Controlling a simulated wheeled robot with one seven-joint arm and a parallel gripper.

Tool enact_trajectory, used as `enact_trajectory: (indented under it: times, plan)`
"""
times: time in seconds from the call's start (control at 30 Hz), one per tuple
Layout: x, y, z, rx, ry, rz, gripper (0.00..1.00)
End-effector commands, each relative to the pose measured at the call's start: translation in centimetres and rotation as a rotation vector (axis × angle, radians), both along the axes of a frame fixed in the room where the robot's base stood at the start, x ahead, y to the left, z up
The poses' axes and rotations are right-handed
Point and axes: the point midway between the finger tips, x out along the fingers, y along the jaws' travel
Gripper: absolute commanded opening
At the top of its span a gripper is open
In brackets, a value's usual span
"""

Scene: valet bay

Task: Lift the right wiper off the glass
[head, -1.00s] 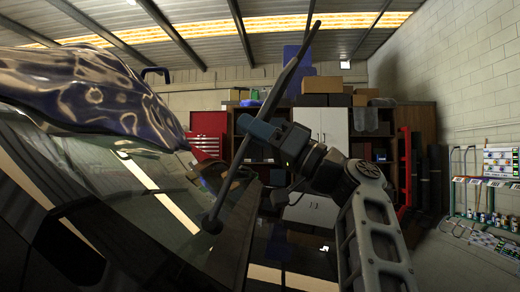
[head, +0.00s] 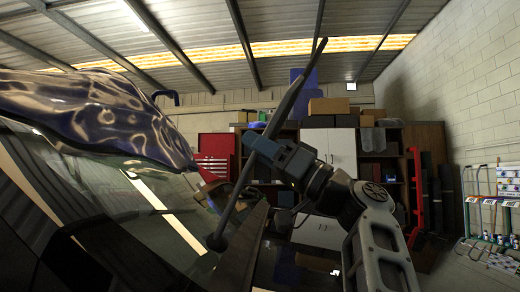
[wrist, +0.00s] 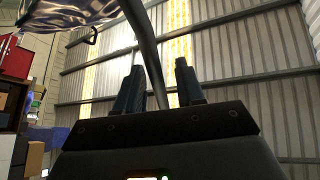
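The right wiper (head: 233,205) is a dark arm that rises from a round pivot (head: 216,242) at the lower edge of the windshield glass (head: 120,205). It slants up and right, its upper part clear of the glass with its tip (head: 322,45) against the roof. My gripper (head: 262,146) is at about mid-length of the wiper. In the wrist view the wiper (wrist: 146,45) passes between my two fingers (wrist: 158,80). A gap shows beside the right finger; I cannot tell if the left one touches.
A shiny blue, lumpy surface (head: 90,115) lies over the upper left of the car. Behind are a red tool chest (head: 213,150), shelves with boxes and a white cabinet (head: 330,148). A red hand truck (head: 416,190) and a rack (head: 490,215) stand at right.

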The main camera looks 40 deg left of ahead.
Motion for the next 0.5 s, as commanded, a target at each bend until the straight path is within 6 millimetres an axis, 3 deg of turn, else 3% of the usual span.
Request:
enact_trajectory:
  times: [0.27, 0.5]
  plan:
    - [0.2, -0.6, -0.3, 0.000, 0.001, -0.002, 0.38]
    - [1.2, -4.2, -2.5, -0.001, 0.001, -0.004, 0.38]
